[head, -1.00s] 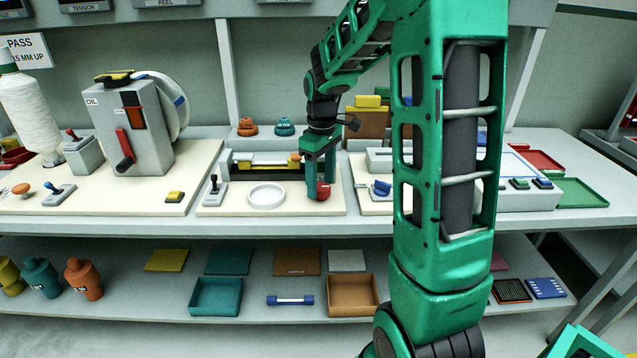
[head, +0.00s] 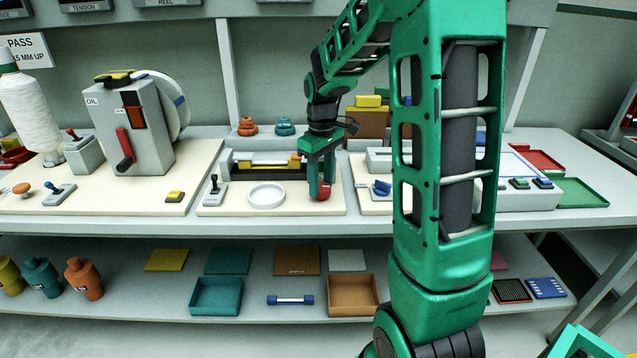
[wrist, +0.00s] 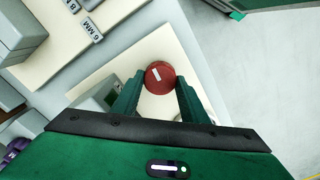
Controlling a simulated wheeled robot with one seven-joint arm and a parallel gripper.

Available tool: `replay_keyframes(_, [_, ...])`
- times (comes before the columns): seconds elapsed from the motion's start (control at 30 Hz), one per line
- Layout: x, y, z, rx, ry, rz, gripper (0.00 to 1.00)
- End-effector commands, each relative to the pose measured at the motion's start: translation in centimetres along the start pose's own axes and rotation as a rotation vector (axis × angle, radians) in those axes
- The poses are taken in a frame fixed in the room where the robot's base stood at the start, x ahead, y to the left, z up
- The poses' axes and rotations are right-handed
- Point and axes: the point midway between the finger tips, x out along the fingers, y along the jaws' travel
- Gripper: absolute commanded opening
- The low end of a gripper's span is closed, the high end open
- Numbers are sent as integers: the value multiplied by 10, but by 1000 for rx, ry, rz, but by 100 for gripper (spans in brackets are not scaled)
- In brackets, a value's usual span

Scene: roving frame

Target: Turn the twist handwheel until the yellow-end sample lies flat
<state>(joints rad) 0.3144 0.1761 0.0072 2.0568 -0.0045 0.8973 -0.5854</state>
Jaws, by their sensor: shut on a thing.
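The red twist handwheel (head: 323,191) sits at the front right of the cream twist-tester board (head: 225,206). A white mark shows on its face in the wrist view (wrist: 159,75). My gripper (head: 319,193) points down with its two green fingers on either side of the handwheel, shut on it. The yellow-end sample (head: 262,159) lies along the black fixture behind the white dish, with an orange part (head: 294,160) at its right. My gripper partly hides the right end of the fixture. I cannot tell whether the sample is exactly flat.
A white round dish (head: 266,196) and a grey lever box (head: 214,190) stand on the same board, left of my gripper. A grey oil machine (head: 135,125) stands further left. A blue-knobbed device (head: 381,187) is close on the right.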

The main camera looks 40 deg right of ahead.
Motion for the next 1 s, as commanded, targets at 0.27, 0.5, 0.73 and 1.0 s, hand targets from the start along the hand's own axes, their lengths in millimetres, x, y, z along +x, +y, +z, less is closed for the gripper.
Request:
replay_keyframes(0.27, [-1,0,-1,188,2,2,17])
replay_keyframes(0.5, [-1,1,0,328,2,2,17])
replay_keyframes(0.73, [-1,1,0,402,2,2,17])
replay_keyframes(1.0, [-1,1,-1,419,3,2,17])
